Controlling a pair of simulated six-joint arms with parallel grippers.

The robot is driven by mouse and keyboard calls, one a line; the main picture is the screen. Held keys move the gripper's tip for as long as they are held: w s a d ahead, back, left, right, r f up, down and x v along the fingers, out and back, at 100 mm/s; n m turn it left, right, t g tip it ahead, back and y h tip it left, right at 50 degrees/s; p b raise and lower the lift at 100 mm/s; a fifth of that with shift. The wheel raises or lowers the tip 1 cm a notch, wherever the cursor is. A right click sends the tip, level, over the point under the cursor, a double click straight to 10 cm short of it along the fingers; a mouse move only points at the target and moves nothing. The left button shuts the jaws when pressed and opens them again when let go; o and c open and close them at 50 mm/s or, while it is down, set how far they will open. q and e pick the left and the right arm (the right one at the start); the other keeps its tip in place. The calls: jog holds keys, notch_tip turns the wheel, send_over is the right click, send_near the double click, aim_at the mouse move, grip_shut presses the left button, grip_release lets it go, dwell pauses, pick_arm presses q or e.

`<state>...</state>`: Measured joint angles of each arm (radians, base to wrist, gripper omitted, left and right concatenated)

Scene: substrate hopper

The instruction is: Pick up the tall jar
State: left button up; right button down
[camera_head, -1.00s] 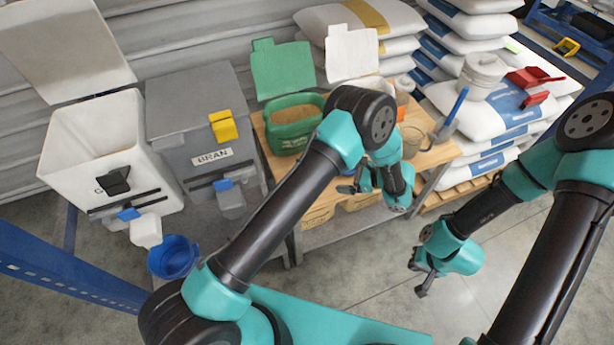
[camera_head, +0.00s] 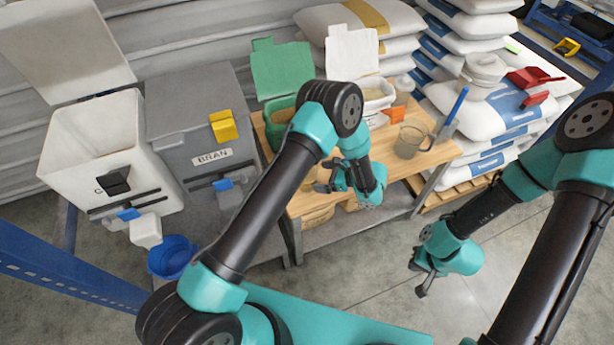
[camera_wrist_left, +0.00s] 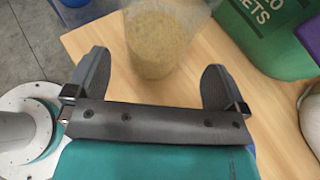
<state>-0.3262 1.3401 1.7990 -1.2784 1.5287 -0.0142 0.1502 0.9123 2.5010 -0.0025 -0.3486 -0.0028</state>
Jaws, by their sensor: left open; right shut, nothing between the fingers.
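A clear jar (camera_wrist_left: 160,38) filled with tan granules stands on the wooden tabletop in the left wrist view; its top is cut off by the frame edge. It looks like the tall jar. My left gripper (camera_wrist_left: 155,75) is open, with the jar ahead between the lines of its two fingers, not gripped. In the head view my left gripper (camera_head: 322,176) hangs over the front of the table, and my own arm hides the jar there. My right gripper (camera_head: 418,278) is shut and empty, over the floor to the right.
A green tub (camera_wrist_left: 272,30) stands close right of the jar in the wrist view. A clear jug (camera_head: 410,140) stands on the wooden table (camera_head: 440,155) to the right. A white bin (camera_head: 85,135), a grey BRAN bin (camera_head: 190,110) and a blue bucket (camera_head: 172,257) are at left.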

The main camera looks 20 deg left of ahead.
pick_arm(q)
jog(key=x, duration=0.4)
jog(key=shift+s+a, duration=0.2)
jog(key=shift+a, duration=0.15)
jog(key=shift+c, duration=0.5)
jog(key=c, duration=0.9)
